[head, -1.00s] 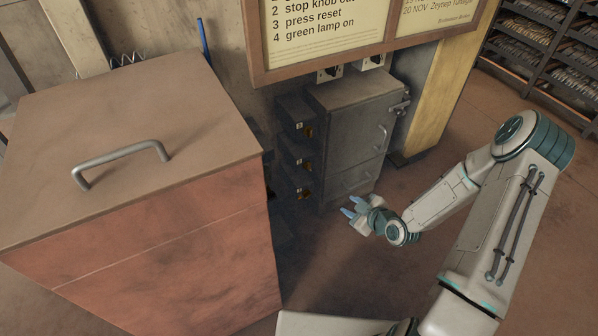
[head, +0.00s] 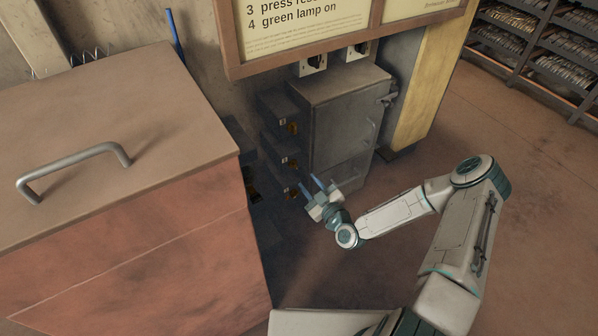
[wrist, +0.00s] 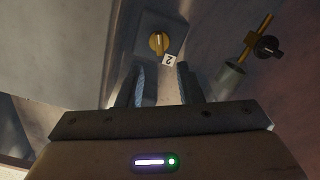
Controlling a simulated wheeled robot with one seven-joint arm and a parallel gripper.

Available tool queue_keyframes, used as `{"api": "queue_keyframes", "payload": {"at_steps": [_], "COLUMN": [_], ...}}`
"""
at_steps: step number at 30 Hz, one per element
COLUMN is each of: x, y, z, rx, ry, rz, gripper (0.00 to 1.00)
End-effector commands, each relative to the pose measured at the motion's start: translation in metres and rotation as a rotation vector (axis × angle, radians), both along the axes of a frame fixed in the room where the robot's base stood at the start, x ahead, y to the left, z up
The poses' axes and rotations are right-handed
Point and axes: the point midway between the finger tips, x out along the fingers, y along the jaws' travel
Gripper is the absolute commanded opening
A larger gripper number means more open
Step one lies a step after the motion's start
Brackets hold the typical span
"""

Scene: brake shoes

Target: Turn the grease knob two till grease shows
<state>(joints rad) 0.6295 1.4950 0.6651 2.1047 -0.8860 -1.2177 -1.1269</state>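In the wrist view, a brass knob (wrist: 158,43) with a pale line on its face sits on a dark square plate, with a white tag marked 2 (wrist: 168,60) beside it. My gripper (wrist: 162,82) is open and empty. Its two fingers stand apart and point toward the knob, with a gap between fingertips and knob. In the head view my gripper (head: 318,184) is low beside a column of dark boxes with brass knobs (head: 291,162). The tags there are too small to read. I cannot make out any grease.
In the wrist view, a small grey cup (wrist: 231,76) and a brass rod with a black knob (wrist: 267,46) are at right. In the head view, a grey cabinet (head: 345,115) stands behind my gripper, and a large red-sided chest (head: 150,240) is at left. Floor at right is clear.

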Motion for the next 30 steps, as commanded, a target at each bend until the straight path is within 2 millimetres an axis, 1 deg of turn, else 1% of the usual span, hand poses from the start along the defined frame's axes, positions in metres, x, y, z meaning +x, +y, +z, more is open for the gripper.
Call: {"api": "queue_keyframes", "payload": {"at_steps": [1,3,6,10,15,24,26,27,28,30], "x": [0.010,0.022,0.038,0.053,0.063,0.064,0.064,0.064,0.064,0.064], "y": [0.007,0.015,0.024,0.033,0.039,0.040,0.040,0.040,0.040,0.039], "z": [-0.003,-0.003,-0.003,-0.002,-0.001,0.000,0.000,0.000,0.000,0.000], "rx": [-0.001,0.000,0.000,-0.001,-0.001,-0.001,-0.001,-0.001,-0.001,-0.001], "ry": [-0.003,-0.002,-0.001,0.000,0.000,0.002,0.002,0.002,0.002,0.002], "rz": [0.001,-0.001,-0.002,-0.004,-0.005,-0.005,-0.005,-0.005,-0.005,-0.005], "gripper": [0.33,0.33,0.33,0.33,0.33,0.33,0.16,0.05,0.00,0.00]}}
